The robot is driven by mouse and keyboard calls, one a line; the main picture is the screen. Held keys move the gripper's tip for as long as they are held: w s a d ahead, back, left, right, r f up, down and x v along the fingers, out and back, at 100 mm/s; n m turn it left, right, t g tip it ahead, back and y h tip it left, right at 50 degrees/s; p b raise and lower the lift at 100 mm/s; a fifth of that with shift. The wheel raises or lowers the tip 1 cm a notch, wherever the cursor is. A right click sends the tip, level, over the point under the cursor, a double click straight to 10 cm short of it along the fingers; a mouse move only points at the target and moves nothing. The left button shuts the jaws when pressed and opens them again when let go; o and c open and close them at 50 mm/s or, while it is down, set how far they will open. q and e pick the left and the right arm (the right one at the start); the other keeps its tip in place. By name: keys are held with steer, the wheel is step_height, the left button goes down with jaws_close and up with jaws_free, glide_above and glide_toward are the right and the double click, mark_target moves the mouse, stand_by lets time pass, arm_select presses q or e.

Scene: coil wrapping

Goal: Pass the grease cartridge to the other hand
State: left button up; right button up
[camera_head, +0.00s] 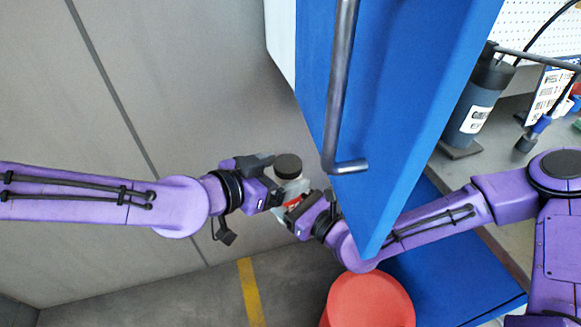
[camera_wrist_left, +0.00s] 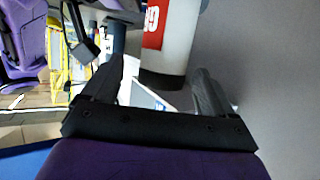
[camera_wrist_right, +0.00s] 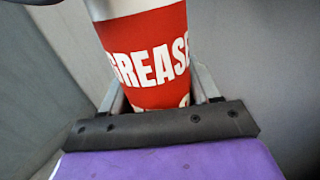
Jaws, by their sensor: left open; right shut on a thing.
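The grease cartridge (camera_head: 288,188) is a pale cylinder with a dark cap and a red label, held off the floor between my two hands. My right gripper (camera_head: 296,203) is shut on it; the right wrist view shows the red GREASE label (camera_wrist_right: 148,55) between the fingers. My left gripper (camera_head: 274,180) is open beside the capped end. In the left wrist view, the cartridge's dark end (camera_wrist_left: 162,80) lies between the spread left fingers (camera_wrist_left: 160,88), with a gap visible on each side. The right fingertips are hidden behind the cartridge.
A blue panel (camera_head: 385,90) with a grey metal handle (camera_head: 340,90) stands close above my right forearm. A red round object (camera_head: 368,302) is below the right gripper. A grey bench (camera_head: 480,170) with a dark canister (camera_head: 480,100) is at right. The floor at left is clear.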

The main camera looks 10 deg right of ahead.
mark_target(298, 167)
arm_select(q)
steer(key=x, duration=0.5)
steer(key=shift+w+d, duration=0.15)
steer(key=c, duration=1.3)
steer(key=shift+c, duration=0.7)
arm_select(e)
steer(key=o, duration=1.5)
